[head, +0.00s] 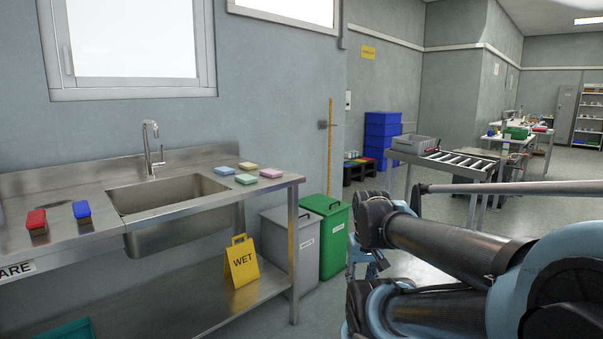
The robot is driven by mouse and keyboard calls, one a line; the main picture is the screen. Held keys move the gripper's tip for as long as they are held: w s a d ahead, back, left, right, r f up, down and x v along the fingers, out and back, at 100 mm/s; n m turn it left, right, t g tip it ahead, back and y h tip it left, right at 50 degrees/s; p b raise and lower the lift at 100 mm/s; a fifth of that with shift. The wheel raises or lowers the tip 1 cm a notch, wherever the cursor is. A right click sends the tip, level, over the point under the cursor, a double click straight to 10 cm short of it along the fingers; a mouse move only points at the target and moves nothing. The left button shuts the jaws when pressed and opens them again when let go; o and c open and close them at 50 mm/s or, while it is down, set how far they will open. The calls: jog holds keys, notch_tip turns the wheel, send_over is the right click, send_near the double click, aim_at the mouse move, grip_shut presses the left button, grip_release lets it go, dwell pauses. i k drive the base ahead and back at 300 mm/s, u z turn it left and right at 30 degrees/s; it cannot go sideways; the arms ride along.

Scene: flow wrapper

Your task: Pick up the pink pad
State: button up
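The pink pad (271,173) lies flat near the right end of the steel sink counter (283,184). A blue pad (246,179) lies just left of it, a yellow pad (248,166) behind it to the left, and another blue or green pad (224,170) farther left. My arm fills the lower right of the head view, apart from the counter. My gripper is not recognisable in this view, so I cannot see its fingers.
A sink basin (168,204) with a tap (152,150) is left of the pads. Red (37,222) and blue (82,210) brushes lie at the far left. Grey (303,243) and green (333,237) bins stand beside the counter's right end. A yellow WET sign (241,264) stands on the lower shelf.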

aim_at(271, 173)
jog(key=z, duration=0.15)
jog(key=i, duration=1.25)
jog(key=u, duration=0.4)
